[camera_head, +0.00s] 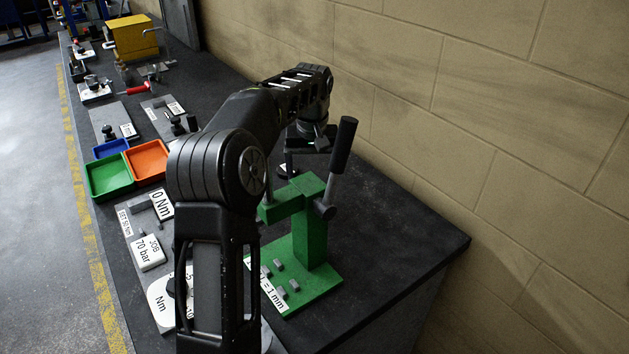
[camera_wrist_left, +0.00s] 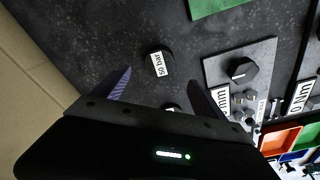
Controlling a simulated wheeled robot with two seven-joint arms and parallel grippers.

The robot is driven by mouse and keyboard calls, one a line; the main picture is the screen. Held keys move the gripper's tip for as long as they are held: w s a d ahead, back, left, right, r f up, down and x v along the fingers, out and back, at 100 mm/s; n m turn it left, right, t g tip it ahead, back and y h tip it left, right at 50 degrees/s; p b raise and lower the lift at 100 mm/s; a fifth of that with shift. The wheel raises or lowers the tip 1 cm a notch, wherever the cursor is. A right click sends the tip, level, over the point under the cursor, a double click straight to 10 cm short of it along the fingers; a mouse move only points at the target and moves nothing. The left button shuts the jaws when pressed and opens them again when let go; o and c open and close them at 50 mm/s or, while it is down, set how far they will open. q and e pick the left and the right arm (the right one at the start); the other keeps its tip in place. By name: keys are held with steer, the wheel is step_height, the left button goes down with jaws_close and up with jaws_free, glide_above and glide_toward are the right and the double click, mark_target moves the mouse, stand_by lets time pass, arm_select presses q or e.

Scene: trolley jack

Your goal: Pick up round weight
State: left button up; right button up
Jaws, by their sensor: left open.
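A black round weight labelled "50 bar" (camera_wrist_left: 149,54) lies on the dark bench in the left wrist view, just beyond the fingertips. A second small dark piece with a white label (camera_wrist_left: 170,107) shows between the fingers, mostly hidden by the gripper body. My left gripper (camera_wrist_left: 159,77) is open, with its fingers spread and nothing held. In the head view my left gripper (camera_head: 310,143) hangs over the bench behind the green press. A small dark piece with a white label (camera_head: 287,170) shows below it there, partly hidden. My right gripper is not in view.
The green press (camera_head: 316,230) with a black-handled lever (camera_head: 343,145) stands close to my left arm. Green (camera_head: 108,176) and orange (camera_head: 147,160) trays and labelled plates line the bench's left side. A block wall (camera_head: 480,110) bounds the right. The bench's right corner is clear.

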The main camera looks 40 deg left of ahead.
arm_select(q)
steer(key=shift+f, duration=0.2)
steer(key=shift+s, duration=0.1)
steer(key=shift+w+f, duration=0.2)
steer(key=shift+f, duration=1.05)
steer(key=f+p, duration=0.1)
steer(key=f, duration=0.3)
steer(key=shift+w+a+p, duration=0.15)
steer(key=shift+w+p, duration=0.05)
steer(key=shift+p, duration=0.15)
steer(key=shift+f, duration=0.55)
